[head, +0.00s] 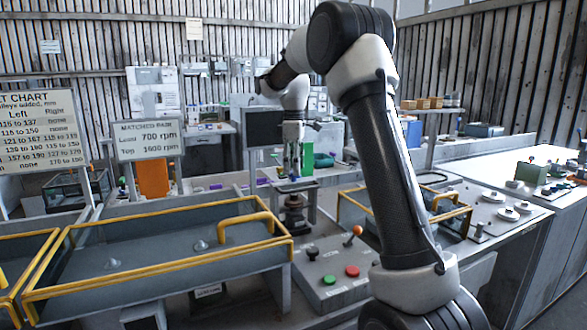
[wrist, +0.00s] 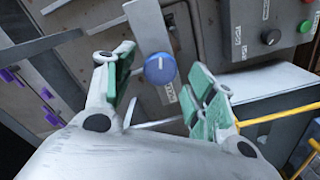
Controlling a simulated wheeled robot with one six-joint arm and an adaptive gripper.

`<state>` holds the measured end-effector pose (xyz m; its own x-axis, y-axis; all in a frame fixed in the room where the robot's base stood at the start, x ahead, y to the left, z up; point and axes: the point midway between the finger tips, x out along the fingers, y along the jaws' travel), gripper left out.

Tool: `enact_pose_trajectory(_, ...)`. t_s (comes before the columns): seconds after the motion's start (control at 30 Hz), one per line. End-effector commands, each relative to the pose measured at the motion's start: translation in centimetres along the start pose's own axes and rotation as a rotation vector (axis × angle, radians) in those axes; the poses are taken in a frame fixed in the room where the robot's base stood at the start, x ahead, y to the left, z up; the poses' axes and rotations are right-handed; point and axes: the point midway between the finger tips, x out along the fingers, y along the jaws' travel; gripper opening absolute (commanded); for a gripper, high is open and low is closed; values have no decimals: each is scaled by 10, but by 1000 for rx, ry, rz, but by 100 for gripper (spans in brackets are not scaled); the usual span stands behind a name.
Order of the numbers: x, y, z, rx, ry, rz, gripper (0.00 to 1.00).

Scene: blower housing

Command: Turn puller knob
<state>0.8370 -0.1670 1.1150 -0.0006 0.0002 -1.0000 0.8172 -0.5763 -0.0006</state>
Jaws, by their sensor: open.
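A round blue knob (wrist: 160,68) with a pale pointer line shows in the wrist view, on a grey metal bracket (wrist: 150,25). I cannot tell how far the knob lies beyond the fingertips, and no contact shows. In the head view my gripper (head: 293,168) points down above a dark fixture (head: 294,205) on the bench; the knob cannot be made out there.
A control box (head: 335,275) with red and green buttons and an orange-topped lever (head: 353,235) stands right of the fixture. A yellow-railed, clear-sided enclosure (head: 160,255) is at left, another yellow frame (head: 405,203) at right. A dark monitor (head: 264,128) stands behind.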

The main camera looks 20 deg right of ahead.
Motion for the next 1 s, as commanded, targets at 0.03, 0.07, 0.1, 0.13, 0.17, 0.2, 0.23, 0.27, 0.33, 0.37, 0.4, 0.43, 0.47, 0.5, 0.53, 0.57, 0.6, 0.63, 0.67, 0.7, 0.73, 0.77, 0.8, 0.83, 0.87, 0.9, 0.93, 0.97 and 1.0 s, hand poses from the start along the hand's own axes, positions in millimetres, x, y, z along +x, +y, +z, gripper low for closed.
enact_pose_trajectory(0.03,5,0,0,0,-1,-1,56)
enact_pose_trajectory(0.07,7,0,0,0,-1,-1,56)
enact_pose_trajectory(0.1,9,0,0,0,0,-1,56)
enact_pose_trajectory(0.13,10,0,0,1,0,0,56)
enact_pose_trajectory(0.17,10,0,0,1,0,0,56)
enact_pose_trajectory(0.2,11,0,0,1,0,1,56)
enact_pose_trajectory(0.23,11,0,0,1,0,1,56)
enact_pose_trajectory(0.27,11,0,0,1,0,1,56)
enact_pose_trajectory(0.33,11,0,0,1,0,1,56)
enact_pose_trajectory(0.37,11,0,0,1,0,1,56)
enact_pose_trajectory(0.4,11,0,0,1,0,1,52)
enact_pose_trajectory(0.43,11,0,0,1,0,1,47)
enact_pose_trajectory(0.47,11,0,0,1,0,1,41)
enact_pose_trajectory(0.5,11,0,0,1,0,1,34)
enact_pose_trajectory(0.53,11,0,0,1,0,1,29)
enact_pose_trajectory(0.57,11,0,0,1,0,1,23)
enact_pose_trajectory(0.6,11,0,0,1,0,1,16)
enact_pose_trajectory(0.63,11,0,0,1,0,1,10)
enact_pose_trajectory(0.67,11,0,0,1,0,0,10)
enact_pose_trajectory(0.7,11,0,0,1,0,1,10)
enact_pose_trajectory(0.73,11,0,0,2,0,1,10)
enact_pose_trajectory(0.77,11,0,0,2,0,1,10)
enact_pose_trajectory(0.8,11,0,0,4,0,1,10)
enact_pose_trajectory(0.83,11,0,0,7,0,1,10)
enact_pose_trajectory(0.87,11,0,0,11,0,1,10)
enact_pose_trajectory(0.9,11,0,0,19,0,1,10)
enact_pose_trajectory(0.93,11,0,0,25,0,1,10)
enact_pose_trajectory(0.97,11,0,0,33,0,1,10)
enact_pose_trajectory(1.0,11,0,0,47,0,1,10)
